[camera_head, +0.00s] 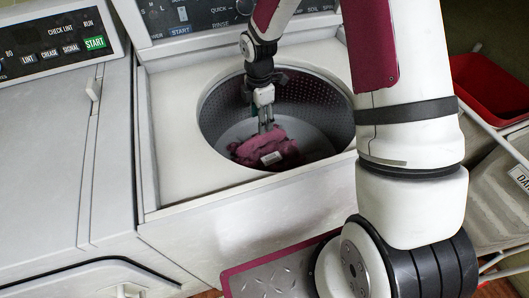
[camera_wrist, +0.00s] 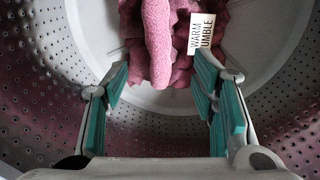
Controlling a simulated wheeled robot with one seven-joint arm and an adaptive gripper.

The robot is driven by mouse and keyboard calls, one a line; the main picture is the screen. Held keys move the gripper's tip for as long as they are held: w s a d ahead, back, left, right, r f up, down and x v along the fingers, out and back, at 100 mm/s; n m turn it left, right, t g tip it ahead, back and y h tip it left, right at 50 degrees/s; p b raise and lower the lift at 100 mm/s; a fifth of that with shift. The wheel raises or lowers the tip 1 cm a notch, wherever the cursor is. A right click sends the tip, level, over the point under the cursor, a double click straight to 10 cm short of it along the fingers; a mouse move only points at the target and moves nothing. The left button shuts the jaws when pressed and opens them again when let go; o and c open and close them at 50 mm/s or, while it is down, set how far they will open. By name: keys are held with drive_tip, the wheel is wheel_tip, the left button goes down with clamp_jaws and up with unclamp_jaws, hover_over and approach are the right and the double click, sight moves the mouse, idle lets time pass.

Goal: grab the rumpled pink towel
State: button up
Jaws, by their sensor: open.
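The rumpled pink towel (camera_head: 265,148) lies on the bottom of the washing machine's drum (camera_head: 310,97). It has a white tag, which reads "WARM" and "TUMBLE" in the wrist view. In the wrist view the towel (camera_wrist: 157,42) is at the top centre, beyond the fingers. My gripper (camera_head: 265,128) reaches down into the drum, right over the towel. In the wrist view my gripper (camera_wrist: 162,88) has its green-padded fingers wide apart, with nothing held between them. I cannot tell whether the fingertips touch the towel.
The perforated drum wall curves around my gripper on all sides. The washer (camera_head: 170,120) has a flat top and a control panel (camera_head: 200,12) behind. A dryer (camera_head: 45,130) stands at the left. A red bin (camera_head: 492,85) is at the right.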

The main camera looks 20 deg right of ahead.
sight(266, 149)
wheel_tip(266, 149, down, 9)
drive_tip(key=shift+w+b, duration=0.1)
drive_tip(key=shift+b, duration=0.2)
clamp_jaws()
idle(0.3)
